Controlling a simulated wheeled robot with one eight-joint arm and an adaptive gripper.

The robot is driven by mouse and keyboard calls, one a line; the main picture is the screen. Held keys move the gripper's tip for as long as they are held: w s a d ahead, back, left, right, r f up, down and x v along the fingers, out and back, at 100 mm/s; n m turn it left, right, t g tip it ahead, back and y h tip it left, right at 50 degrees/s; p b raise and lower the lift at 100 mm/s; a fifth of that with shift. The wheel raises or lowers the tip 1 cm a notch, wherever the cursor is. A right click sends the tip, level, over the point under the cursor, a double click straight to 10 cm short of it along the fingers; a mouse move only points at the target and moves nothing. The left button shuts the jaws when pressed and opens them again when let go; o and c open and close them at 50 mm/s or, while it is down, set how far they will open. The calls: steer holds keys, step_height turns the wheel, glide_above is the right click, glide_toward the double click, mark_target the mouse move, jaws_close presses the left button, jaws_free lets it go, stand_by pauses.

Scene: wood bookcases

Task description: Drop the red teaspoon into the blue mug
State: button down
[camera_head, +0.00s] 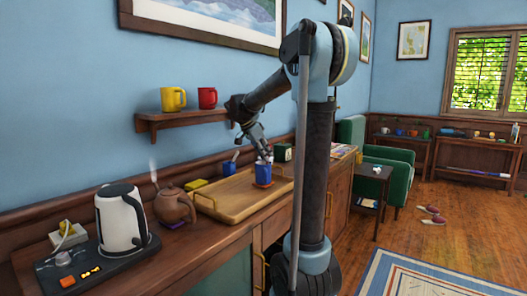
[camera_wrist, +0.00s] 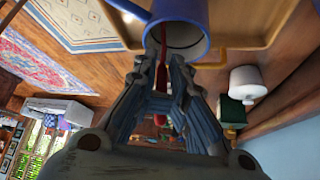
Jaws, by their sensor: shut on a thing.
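The blue mug (camera_head: 263,174) stands on the wooden tray (camera_head: 212,207), just below my gripper (camera_head: 264,157) in the head view. In the wrist view the mug (camera_wrist: 206,32) is at the top, its open mouth facing the camera. My gripper (camera_wrist: 161,68) is shut on the red teaspoon (camera_wrist: 162,52), which runs lengthwise between the fingers. The far end of the spoon overlaps the left part of the mug's mouth; I cannot tell how deep it reaches. The teaspoon cannot be made out in the head view.
A second blue container (camera_head: 229,168) stands behind the tray near a yellow item (camera_head: 196,184). A brown teapot (camera_head: 174,205) and a white kettle (camera_head: 121,217) are to the left.

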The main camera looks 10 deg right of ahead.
steer(key=shift+f, duration=0.25)
steer(key=c, duration=1.3)
jaws_free()
steer(key=shift+r, duration=0.1)
steer(key=v, duration=1.1)
steer(key=shift+s+a+r, duration=0.1)
steer(key=shift+a+r, duration=0.05)
steer(key=shift+r, duration=0.2)
